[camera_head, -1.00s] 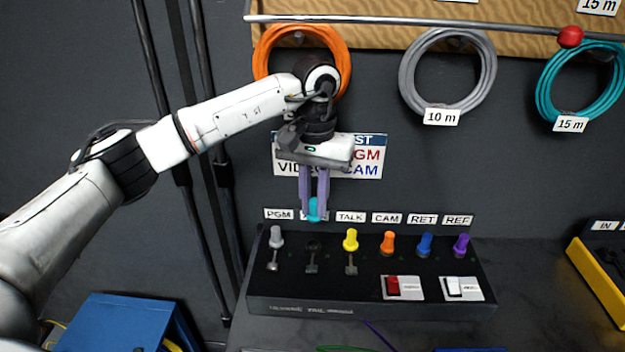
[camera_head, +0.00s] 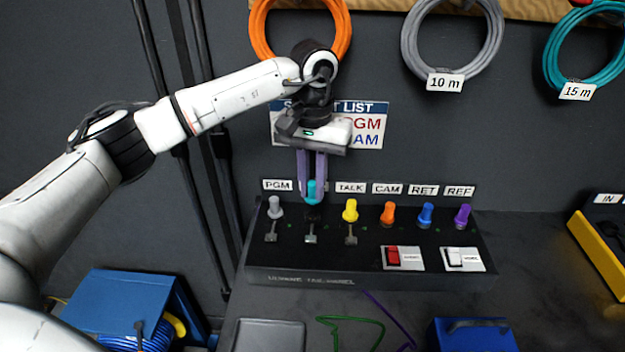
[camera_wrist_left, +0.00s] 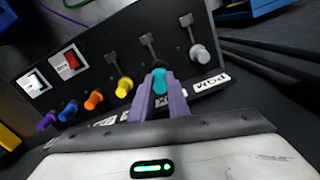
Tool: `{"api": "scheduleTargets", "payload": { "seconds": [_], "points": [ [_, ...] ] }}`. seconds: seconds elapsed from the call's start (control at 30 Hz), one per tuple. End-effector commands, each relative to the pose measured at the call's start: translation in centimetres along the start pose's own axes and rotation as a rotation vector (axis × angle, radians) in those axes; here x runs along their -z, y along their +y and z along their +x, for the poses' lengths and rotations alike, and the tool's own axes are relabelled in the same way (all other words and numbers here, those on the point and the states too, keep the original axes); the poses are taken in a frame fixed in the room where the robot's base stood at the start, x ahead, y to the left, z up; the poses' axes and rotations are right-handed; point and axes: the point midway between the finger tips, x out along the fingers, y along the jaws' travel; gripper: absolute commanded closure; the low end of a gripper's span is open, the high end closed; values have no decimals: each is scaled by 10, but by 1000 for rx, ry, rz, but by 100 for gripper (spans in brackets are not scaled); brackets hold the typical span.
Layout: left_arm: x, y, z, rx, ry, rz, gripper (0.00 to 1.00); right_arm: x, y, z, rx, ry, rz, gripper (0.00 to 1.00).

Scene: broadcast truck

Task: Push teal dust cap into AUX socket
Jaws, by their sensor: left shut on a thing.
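The teal dust cap (camera_head: 311,189) is held upright between the purple fingers of my left gripper (camera_head: 312,196). In the left wrist view the teal cap (camera_wrist_left: 160,79) shows at the tips of the closed fingers (camera_wrist_left: 160,98). The cap is just above the uncapped socket (camera_head: 312,213) between the grey and yellow caps. Whether its lower end touches the socket I cannot tell. The label over this socket is hidden behind the fingers. The black sloped panel (camera_head: 330,277) carries the row of sockets. My right gripper is not in view.
A grey cap (camera_head: 275,207) and a yellow cap (camera_head: 350,210) stand on either side. Orange (camera_head: 388,214), blue (camera_head: 426,215) and purple (camera_head: 462,216) caps follow to the right. Red (camera_head: 392,256) and white (camera_head: 455,257) switches sit at the panel's front.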

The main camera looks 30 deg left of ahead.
Motion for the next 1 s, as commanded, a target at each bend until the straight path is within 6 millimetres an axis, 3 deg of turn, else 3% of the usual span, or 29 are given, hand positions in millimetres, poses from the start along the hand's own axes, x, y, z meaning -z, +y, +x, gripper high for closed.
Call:
{"api": "scheduleTargets", "payload": {
  "seconds": [0.1,0.27,1.0],
  "points": [
    [0,0,15,1,-1,0,96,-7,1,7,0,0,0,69],
    [0,0,22,0,0,0,96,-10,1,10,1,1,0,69],
    [0,0,22,0,0,0,96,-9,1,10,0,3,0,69]
  ]
}}
